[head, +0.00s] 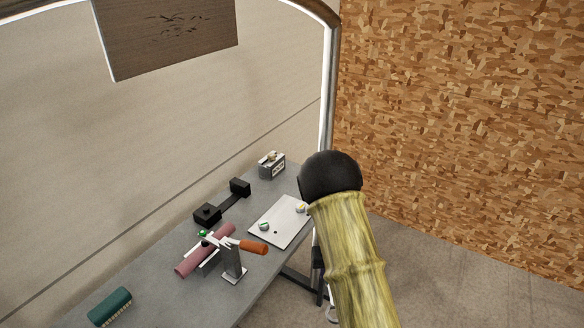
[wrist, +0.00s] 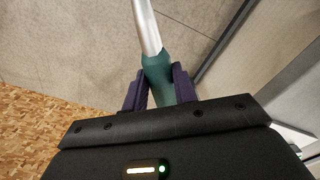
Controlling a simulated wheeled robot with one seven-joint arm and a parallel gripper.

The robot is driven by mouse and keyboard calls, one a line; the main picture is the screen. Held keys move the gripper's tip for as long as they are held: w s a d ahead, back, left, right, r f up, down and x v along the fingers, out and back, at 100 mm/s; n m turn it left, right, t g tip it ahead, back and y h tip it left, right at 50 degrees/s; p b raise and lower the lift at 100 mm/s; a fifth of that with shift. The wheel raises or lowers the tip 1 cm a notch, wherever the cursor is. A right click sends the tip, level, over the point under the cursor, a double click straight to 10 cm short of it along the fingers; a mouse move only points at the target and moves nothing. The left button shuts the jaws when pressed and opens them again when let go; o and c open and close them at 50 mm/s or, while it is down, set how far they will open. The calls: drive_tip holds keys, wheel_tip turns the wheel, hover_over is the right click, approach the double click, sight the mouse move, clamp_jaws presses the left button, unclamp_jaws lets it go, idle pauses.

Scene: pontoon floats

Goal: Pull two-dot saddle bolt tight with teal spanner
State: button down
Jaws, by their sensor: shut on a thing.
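In the wrist view my gripper (wrist: 158,84) is shut on the teal handle of a spanner (wrist: 156,68). Its bare metal shank runs up out of the frame, so its head is hidden. The head view does not show my gripper or this spanner. There, a mauve roll (head: 190,264) lies across the grey bench with pale metal pieces and a small green-topped part (head: 203,234) at its middle. Dot marks are too small to read, so I cannot tell which bolt is the two-dot one.
An orange-handled tool (head: 254,247) rests at a metal stand (head: 233,262) beside the roll. A pale plate (head: 281,231) carries small round parts. Black blocks (head: 207,213), a grey box (head: 272,166) and a teal brush (head: 110,306) are on the bench (head: 165,290).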

idle(0.4)
drive_tip(key=s+f, duration=0.4)
drive_tip(key=f, duration=0.6)
drive_tip(key=s+f, duration=0.4)
drive_tip(key=f, duration=0.6)
drive_tip(key=shift+s+f, duration=0.2)
drive_tip(key=shift+f, duration=0.05)
